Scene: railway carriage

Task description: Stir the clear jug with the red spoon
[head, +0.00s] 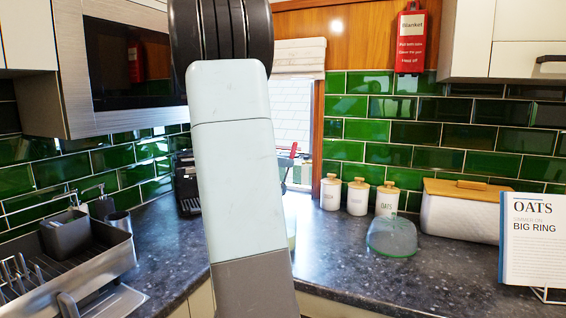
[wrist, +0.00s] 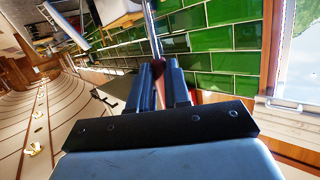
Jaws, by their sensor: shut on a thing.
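My gripper (wrist: 158,72) is shut on the red spoon in the wrist view. A little red shows between the fingers, and the spoon's shiny metal shaft (wrist: 151,28) runs out beyond them to the top edge of the picture. In the head view my arm fills the middle and hides most of the gripper; a small red piece (head: 293,150) shows just right of the arm, in front of the window. I cannot make out a clear jug in either view; it may be behind my arm. A clear glass dome with a green rim (head: 392,238) sits on the counter.
Three white canisters (head: 358,196) and a wooden-lidded bread bin (head: 462,210) stand along the green tiled wall. An oats book (head: 532,242) is at the right. A dish rack (head: 85,262) is at the left. The dark counter (head: 345,262) is clear just right of my arm.

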